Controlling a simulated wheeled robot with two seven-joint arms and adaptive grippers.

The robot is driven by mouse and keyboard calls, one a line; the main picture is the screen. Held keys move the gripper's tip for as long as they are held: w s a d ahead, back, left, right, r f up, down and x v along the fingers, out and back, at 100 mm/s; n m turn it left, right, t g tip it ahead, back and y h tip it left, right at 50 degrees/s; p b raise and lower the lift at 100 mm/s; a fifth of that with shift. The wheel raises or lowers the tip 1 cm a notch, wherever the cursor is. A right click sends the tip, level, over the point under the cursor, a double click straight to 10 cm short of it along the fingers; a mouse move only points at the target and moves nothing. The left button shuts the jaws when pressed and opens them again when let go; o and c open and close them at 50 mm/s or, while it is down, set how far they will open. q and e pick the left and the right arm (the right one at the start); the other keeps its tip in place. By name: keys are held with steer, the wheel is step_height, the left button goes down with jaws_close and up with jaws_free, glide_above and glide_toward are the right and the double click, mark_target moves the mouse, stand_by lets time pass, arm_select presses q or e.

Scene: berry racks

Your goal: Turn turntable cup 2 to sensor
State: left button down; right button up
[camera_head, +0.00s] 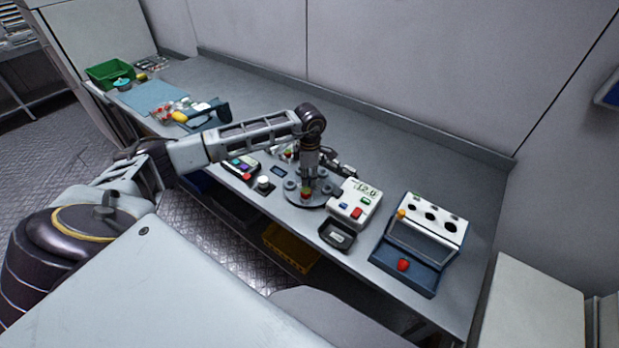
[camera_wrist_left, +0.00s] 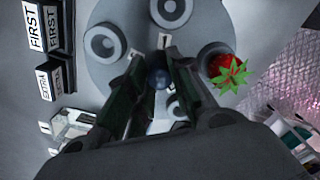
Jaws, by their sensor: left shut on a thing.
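The turntable (camera_head: 314,203) is a grey disc on the bench. In the left wrist view the turntable (camera_wrist_left: 115,75) carries round grey cups near its rim, and one cup (camera_wrist_left: 205,52) has a red strawberry (camera_wrist_left: 228,70) with green leaves at it. A small tag reads 1; I cannot read which cup is cup 2. My left gripper (camera_head: 307,181) points down over the turntable. In the left wrist view the left gripper (camera_wrist_left: 160,85) is shut on a dark round knob (camera_wrist_left: 160,77) above the disc. The fingers hide part of the disc. My right gripper is not in view.
A white device (camera_head: 354,204) with a display and coloured buttons stands right of the turntable. A dark tray (camera_head: 337,236) sits in front of it. A blue-and-white holed stand (camera_head: 422,245) is farther right. A green crate (camera_head: 108,73) is at the far left. Labelled blocks (camera_wrist_left: 48,55) show in the wrist view.

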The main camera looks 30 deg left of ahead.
arm_select(q)
steer(key=shift+n+b, duration=0.6)
steer(key=shift+n, duration=0.9)
steer(key=shift+n+b, duration=0.6)
steer(key=shift+n, duration=1.3)
steer(key=shift+r+n+b, duration=0.1)
steer(key=shift+n+b, duration=0.45)
steer(key=shift+n, duration=2.25)
